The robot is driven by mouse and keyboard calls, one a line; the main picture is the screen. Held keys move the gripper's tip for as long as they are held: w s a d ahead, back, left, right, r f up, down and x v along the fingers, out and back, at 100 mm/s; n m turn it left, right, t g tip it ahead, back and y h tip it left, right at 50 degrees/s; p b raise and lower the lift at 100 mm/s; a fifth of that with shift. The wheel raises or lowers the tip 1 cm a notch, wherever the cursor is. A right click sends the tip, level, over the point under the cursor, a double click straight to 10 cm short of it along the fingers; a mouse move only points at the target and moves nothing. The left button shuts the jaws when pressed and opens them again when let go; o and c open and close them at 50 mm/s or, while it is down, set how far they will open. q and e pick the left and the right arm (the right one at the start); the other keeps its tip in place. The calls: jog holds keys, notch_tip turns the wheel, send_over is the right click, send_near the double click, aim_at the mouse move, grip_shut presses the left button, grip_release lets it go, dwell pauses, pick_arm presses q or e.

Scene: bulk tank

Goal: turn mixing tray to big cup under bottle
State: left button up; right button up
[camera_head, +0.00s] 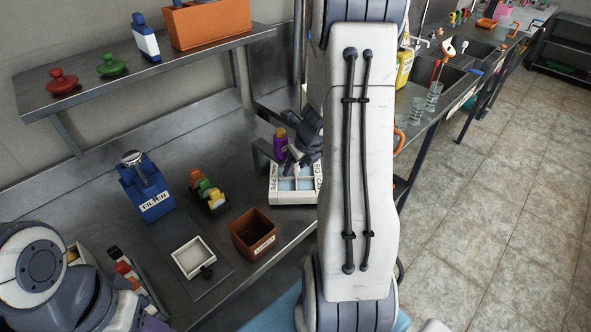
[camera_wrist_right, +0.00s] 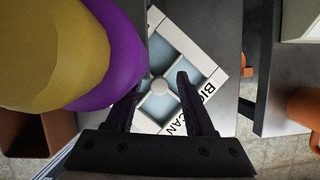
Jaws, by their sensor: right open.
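The mixing tray (camera_head: 295,201) is a white square tray with pale blue compartments and labels on its rim. One label reads "BIG CAN". It stands at the bench's front edge, and it shows turned at an angle in the right wrist view (camera_wrist_right: 222,62). A round white knob (camera_wrist_right: 159,86) sits at its centre. A purple bottle with a yellow cap (camera_head: 281,142) is above the tray's back left and looms large in the wrist view (camera_wrist_right: 112,75). My right gripper (camera_wrist_right: 160,84) is open, its fingers on either side of the knob; contact is unclear. My left gripper is out of view.
A brown box (camera_head: 253,236), a small white tray (camera_head: 194,257), a blue filter stand (camera_head: 147,189) and a rack of colored items (camera_head: 208,192) stand left of the mixing tray. A shelf (camera_head: 130,75) overhangs the bench. My right arm hides the middle.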

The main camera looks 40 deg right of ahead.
grip_shut()
dwell(1.5)
